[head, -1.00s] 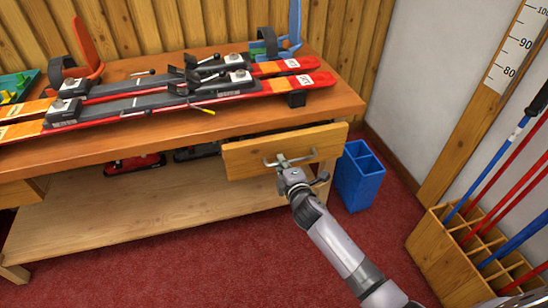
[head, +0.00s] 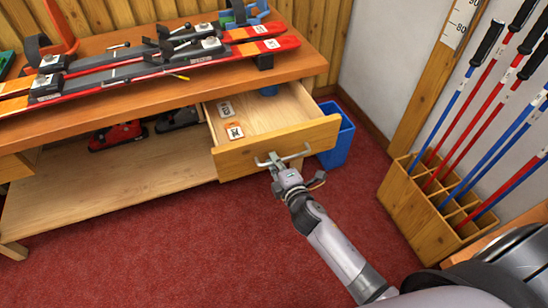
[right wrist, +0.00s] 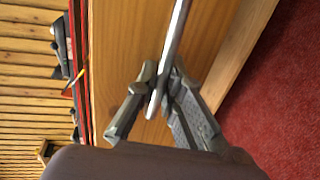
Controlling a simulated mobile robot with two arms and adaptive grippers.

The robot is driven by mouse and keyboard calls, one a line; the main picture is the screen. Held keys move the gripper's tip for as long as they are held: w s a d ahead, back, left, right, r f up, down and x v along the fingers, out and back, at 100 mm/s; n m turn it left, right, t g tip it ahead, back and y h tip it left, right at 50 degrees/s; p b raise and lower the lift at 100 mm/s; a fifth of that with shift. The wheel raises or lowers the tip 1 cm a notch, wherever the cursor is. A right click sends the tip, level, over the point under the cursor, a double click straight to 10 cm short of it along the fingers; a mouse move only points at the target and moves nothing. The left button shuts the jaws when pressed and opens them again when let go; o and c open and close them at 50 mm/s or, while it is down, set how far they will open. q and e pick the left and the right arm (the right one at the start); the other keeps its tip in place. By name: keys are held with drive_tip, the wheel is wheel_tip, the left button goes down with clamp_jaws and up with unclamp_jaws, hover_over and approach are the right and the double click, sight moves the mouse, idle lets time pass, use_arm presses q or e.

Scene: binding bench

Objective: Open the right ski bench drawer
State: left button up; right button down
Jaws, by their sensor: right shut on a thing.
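The right drawer (head: 262,148) of the wooden ski bench (head: 180,85) is pulled well out. Its inside shows two small labelled cards and something blue at the back. My right gripper (head: 275,163) is shut on the metal bar handle (head: 296,157) of the drawer front. In the right wrist view the handle (right wrist: 178,35) runs between the fingers of the gripper (right wrist: 160,92). My left gripper is not in view.
Skis (head: 160,65) lie on the bench top. A blue bin (head: 338,145) stands on the red carpet right of the drawer. A wooden rack (head: 425,215) with ski poles stands at the right. Dark and red boots or bindings (head: 118,136) sit on the lower shelf.

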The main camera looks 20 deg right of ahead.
idle(0.3)
drive_tip(key=c, duration=2)
unclamp_jaws()
drive_tip(key=shift+o, duration=0.2)
drive_tip(key=shift+s, duration=0.15)
drive_tip(key=v, duration=1.1)
drive_tip(key=shift+s, duration=0.4)
